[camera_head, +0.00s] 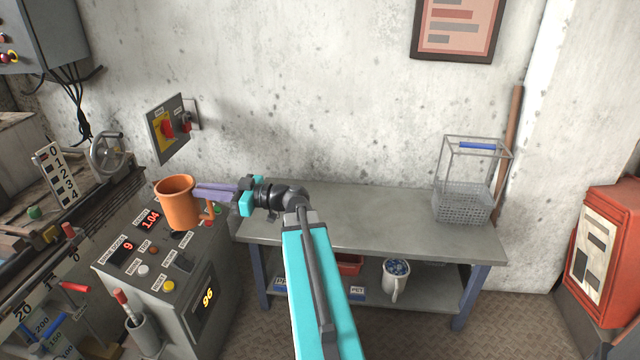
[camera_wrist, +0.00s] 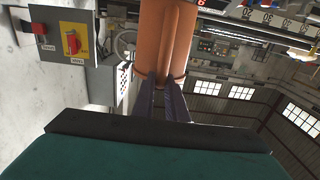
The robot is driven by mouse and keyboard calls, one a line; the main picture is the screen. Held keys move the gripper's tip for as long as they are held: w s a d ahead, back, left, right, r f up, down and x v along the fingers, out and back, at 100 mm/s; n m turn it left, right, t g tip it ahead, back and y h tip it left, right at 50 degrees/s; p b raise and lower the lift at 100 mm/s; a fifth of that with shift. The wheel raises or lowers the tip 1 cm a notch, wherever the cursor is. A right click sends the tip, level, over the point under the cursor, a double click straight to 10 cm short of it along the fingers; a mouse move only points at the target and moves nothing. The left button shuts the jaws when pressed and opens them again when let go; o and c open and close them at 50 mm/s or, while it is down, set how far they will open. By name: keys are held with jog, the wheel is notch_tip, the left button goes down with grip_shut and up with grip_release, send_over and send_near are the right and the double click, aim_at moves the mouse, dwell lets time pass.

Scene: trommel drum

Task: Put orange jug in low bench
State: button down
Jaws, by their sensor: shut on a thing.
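The orange jug (camera_head: 178,204) is upright in the head view, in front of and above the control console, left of the low bench. My gripper (camera_head: 208,192) is shut on it from the right, at the handle side. In the wrist view the jug (camera_wrist: 168,40) fills the top middle, with the two purple fingers (camera_wrist: 160,103) closed at its handle. The low bench (camera_head: 350,222) has a grey top, blue legs and a lower shelf. My arm crosses in front of the bench and hides part of it.
A wire basket (camera_head: 462,203) with a blue handle stands at the bench top's right end. A white mug (camera_head: 396,277) and a red bin (camera_head: 349,264) are on the lower shelf. The console (camera_head: 190,268) has buttons and displays. The bench top's middle is clear.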

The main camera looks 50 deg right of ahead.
jog(key=s+d+f+m+t+h+b, duration=0.1)
jog(key=s+d+m+h+b, duration=0.1)
jog(key=d, duration=0.8)
jog(key=s+d+f+m+t+h+b, duration=0.1)
jog(key=s+d+h+b, duration=0.3)
jog(key=d, duration=0.7)
jog(key=s+d+f+m+t+h+b, duration=0.1)
jog(key=s+d+f+m+h+b, duration=0.1)
jog(key=s+d, duration=0.5)
jog(key=d+m+h+b, duration=0.1)
jog(key=d, duration=0.2)
jog(key=shift+d+f+b, duration=0.2)
jog(key=shift+f+b, duration=0.2)
jog(key=shift+f, duration=0.15)
notch_tip(320, 180, down, 11)
jog(key=b, duration=0.5)
jog(key=shift+b, duration=0.35)
jog(key=shift+f+b, duration=0.4)
jog(key=shift+b, duration=0.15)
jog(key=c, duration=1.7)
grip_release()
